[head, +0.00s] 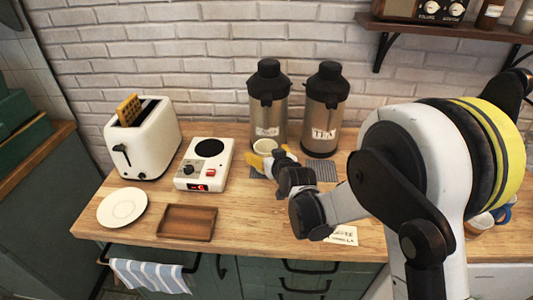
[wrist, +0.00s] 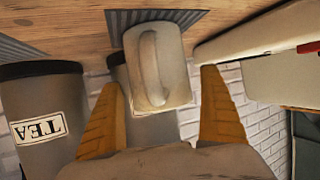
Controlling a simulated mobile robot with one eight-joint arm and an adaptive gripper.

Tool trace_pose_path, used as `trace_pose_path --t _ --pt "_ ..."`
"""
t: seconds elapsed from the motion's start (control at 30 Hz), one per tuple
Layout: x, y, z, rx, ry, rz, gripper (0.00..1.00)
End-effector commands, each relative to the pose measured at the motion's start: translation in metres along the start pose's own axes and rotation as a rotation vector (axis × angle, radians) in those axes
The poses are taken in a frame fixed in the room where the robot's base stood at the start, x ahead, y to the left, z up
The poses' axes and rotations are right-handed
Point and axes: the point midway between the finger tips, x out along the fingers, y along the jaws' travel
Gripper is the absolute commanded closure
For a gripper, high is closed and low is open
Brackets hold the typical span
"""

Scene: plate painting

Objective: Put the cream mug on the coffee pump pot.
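The cream mug (head: 264,146) stands upright in front of the left pump pot (head: 268,104), apparently on the drip mat at its foot. That pot's label is too small to read; the right pot (head: 325,108) is labelled TEA. My gripper (head: 267,160) is low in front of the mug, its yellow fingers spread. In the wrist view, which is upside down, the mug (wrist: 155,70) shows between the open fingers, its handle facing me, with a gap on each side. The left pot (wrist: 118,72) is partly hidden behind it. The tea pot (wrist: 42,115) stands beside it.
A hot plate (head: 190,178) and a white toaster (head: 155,140) stand to the left. A white plate (head: 122,207) and a brown wooden tray (head: 204,220) lie at the front. A card (head: 343,236) lies near the front edge. A blue-handled cup (head: 505,213) shows behind my arm.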

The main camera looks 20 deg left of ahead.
Motion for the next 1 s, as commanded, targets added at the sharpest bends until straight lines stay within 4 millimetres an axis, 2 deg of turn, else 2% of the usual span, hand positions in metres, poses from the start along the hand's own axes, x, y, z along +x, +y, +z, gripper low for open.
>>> trace_pose_path --t 0.2,0.27,0.7,0.83,1.0 --pt "-0.002 0.0 -0.004 0.0 0.0 0.0 0.09" --pt "-0.007 0.0 -0.004 0.0 0.0 0.0 0.09" --pt "-0.1 0.0 -0.004 0.001 0.0 0.001 0.09" --pt "-0.115 0.0 -0.004 0.0 0.0 0.0 0.09" --pt "-0.121 0.0 -0.003 0.0 0.0 0.0 0.09"
